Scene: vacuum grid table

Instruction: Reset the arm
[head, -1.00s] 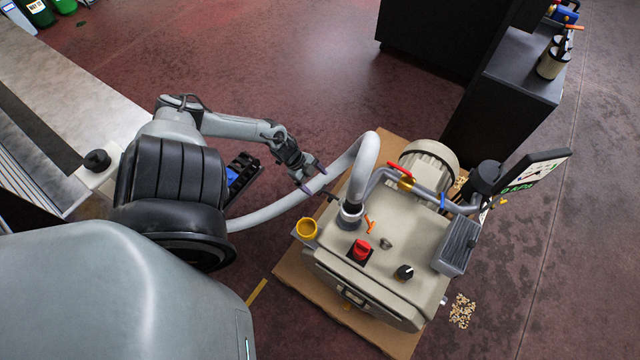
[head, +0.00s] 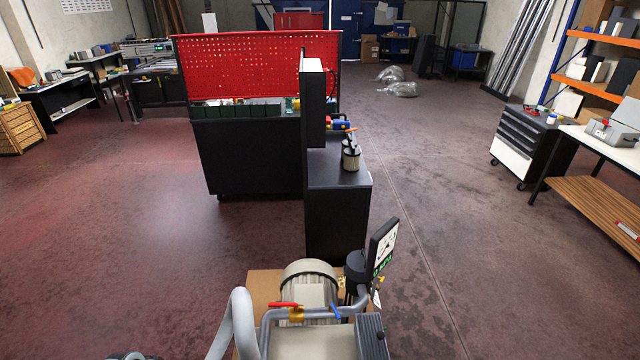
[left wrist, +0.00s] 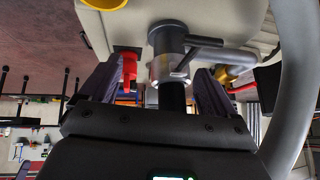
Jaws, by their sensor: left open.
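My left gripper (left wrist: 155,88) is in the left wrist view, its two dark fingers spread apart. Beyond the fingers is the cream vacuum pump (left wrist: 225,20), with a metal pipe fitting (left wrist: 166,42), a red knob (left wrist: 130,68) and a yellow cap (left wrist: 105,3). I cannot tell whether the fingers touch any of these. In the head view the pump (head: 312,345) stands at the bottom edge, partly cut off. Only a dark sliver, probably of my arm, shows at the bottom left there. My right gripper is in neither view.
A grey hose (head: 238,325) curves beside the pump; the hose (left wrist: 297,85) also fills the wrist view's right side. A black cabinet (head: 335,215) is just beyond.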

